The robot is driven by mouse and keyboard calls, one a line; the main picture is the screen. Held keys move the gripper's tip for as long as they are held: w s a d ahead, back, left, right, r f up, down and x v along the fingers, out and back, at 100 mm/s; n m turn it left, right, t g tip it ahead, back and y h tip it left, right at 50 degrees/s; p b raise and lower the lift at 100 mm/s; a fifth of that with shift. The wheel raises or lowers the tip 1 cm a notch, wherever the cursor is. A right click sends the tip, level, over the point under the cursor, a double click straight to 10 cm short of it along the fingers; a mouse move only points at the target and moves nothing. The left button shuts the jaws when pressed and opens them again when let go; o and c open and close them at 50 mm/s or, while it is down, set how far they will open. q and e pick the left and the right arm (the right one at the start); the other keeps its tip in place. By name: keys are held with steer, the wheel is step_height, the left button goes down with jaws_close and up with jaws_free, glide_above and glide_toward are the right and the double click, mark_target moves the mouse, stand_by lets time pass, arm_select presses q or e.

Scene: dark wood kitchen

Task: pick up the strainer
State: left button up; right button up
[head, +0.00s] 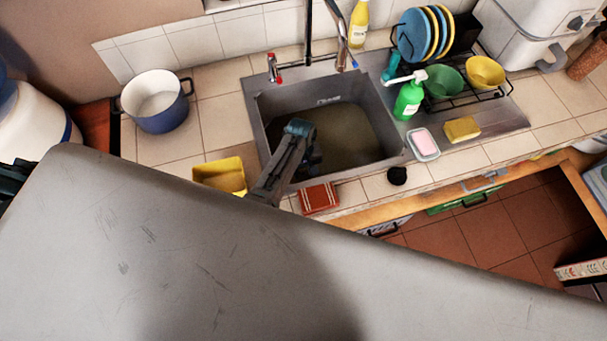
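I cannot make out a strainer for certain in the head view. A small dark round object (397,176) lies on the counter's front edge, right of the sink, too small to identify. My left gripper (302,132) points into the sink (262,122), over its left half. Its fingers are too small and dark to tell whether they are open or shut, and I see nothing clearly held. The sink floor under and behind the arm is partly hidden. My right gripper is not in view.
A large grey scratched surface hides the lower view. A blue pot (160,116) and a yellow container (222,178) stand left of the sink. A green soap bottle (409,98), pink soap dish (423,144), yellow sponge (462,129) and dish rack (478,97) stand right. The faucet (308,40) rises behind.

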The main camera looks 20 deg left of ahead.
arm_select(q)
jaws_close()
